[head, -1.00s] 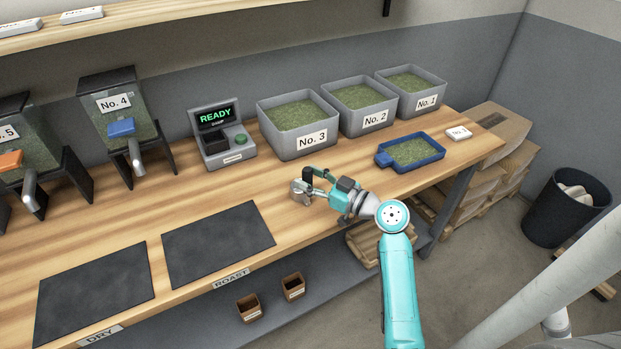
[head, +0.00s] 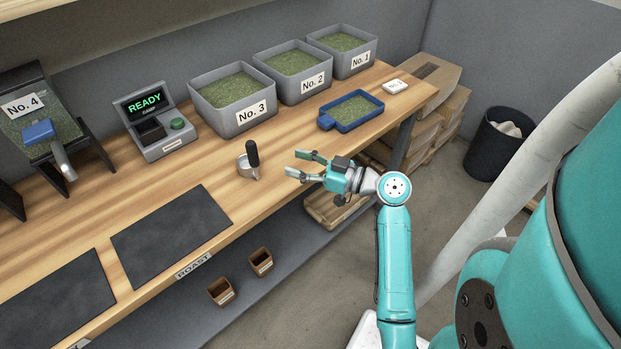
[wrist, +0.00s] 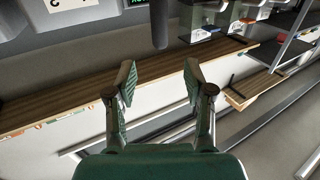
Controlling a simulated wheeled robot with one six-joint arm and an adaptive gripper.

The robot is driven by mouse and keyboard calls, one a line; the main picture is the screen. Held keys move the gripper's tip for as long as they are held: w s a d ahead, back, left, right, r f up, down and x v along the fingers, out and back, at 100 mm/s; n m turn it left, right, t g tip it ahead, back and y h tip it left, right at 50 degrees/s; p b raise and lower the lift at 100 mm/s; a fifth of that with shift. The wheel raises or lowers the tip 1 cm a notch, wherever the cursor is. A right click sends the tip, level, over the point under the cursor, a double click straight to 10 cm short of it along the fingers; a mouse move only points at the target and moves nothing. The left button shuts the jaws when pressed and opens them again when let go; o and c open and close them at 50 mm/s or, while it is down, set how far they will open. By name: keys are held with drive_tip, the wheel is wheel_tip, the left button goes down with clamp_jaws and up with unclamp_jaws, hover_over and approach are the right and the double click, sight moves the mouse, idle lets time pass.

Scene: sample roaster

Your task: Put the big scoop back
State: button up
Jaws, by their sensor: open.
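The scoop, a metal cup (head: 244,170) with an upright black handle (head: 252,154), stands on the wooden counter right of the roast mat in the head view. My gripper (head: 293,163) is open and empty, to the right of the scoop and apart from it, at the counter's front edge. In the wrist view the open fingers (wrist: 159,72) have nothing between them. A dark upright bar, likely the scoop's handle (wrist: 159,25), shows beyond them.
Grey bins No. 3 (head: 233,122), No. 2 (head: 317,91) and No. 1 (head: 365,66) line the back. A blue tray of green beans (head: 377,101) sits before them. A READY scale (head: 168,143) stands left. Two dark mats (head: 172,235) cover the left front. Brown cups (head: 261,262) stand below.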

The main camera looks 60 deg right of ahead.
drive_tip(key=s+a+f+m+g+h, duration=0.2)
drive_tip(key=s+a+f+m, duration=0.15)
drive_tip(key=a+f, duration=0.45)
drive_tip(key=s+a+f+m+g+h, duration=0.2)
drive_tip(key=s+a+f+m+h, duration=0.15)
drive_tip(key=a+f, duration=0.45)
drive_tip(key=s+a+r+n+y, duration=0.1)
drive_tip(key=s+a+r, duration=0.3)
drive_tip(key=s, duration=0.6)
drive_tip(key=s+a+r+n+t+y, duration=0.1)
drive_tip(key=s+a+r+n, duration=0.2)
drive_tip(key=s, duration=0.7)
drive_tip(key=a+r, duration=0.1)
drive_tip(key=a, duration=0.1)
drive_tip(key=shift+a+r+n, duration=0.2)
drive_tip(key=shift+a+n, duration=0.2)
